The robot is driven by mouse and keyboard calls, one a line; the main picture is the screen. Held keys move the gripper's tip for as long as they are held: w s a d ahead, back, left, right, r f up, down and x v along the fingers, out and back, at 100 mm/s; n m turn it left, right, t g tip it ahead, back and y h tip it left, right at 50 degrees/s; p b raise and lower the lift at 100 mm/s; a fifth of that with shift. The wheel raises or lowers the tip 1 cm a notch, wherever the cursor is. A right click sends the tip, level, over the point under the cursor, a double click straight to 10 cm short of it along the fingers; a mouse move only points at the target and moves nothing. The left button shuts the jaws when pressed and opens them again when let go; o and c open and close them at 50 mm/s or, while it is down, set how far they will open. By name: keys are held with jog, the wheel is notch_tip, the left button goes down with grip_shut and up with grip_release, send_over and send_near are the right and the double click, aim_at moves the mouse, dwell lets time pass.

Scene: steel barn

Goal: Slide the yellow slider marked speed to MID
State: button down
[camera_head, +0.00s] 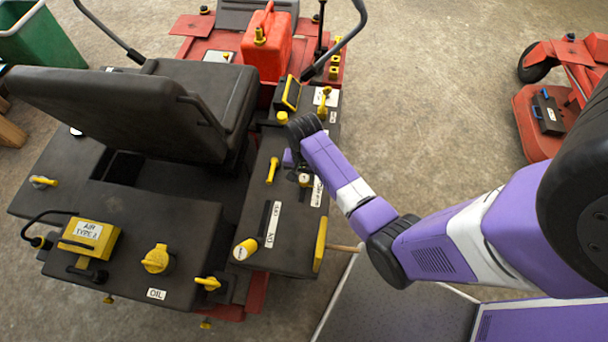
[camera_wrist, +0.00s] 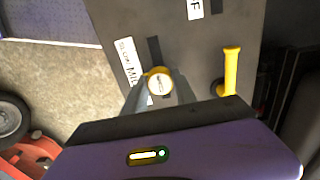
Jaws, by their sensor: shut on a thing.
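The yellow speed slider (camera_wrist: 158,80) has a round knob at the lower end of the visible part of a dark slot (camera_wrist: 153,48). My gripper (camera_wrist: 160,93) is shut on this knob, one grey finger on each side. A white label (camera_wrist: 128,62) beside the slot reads SLOW, then MID; the rest is hidden by my gripper. The knob stands roughly level with the lower end of MID. In the head view the knob (camera_head: 304,180) shows just below my purple wrist, left of the label (camera_head: 317,190).
A yellow lever (camera_wrist: 231,72) stands close to the gripper on the dark console (camera_head: 292,250). A second yellow slider (camera_head: 245,250) with its own label (camera_head: 273,225) is nearer. A yellow-framed box (camera_head: 287,94) and a yellow lever (camera_head: 323,100) lie beyond my wrist.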

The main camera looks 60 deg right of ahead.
aim_at(304, 178)
jog(key=shift+d, duration=0.1)
jog(key=c, duration=1)
grip_release()
jog(key=shift+r, duration=3.9)
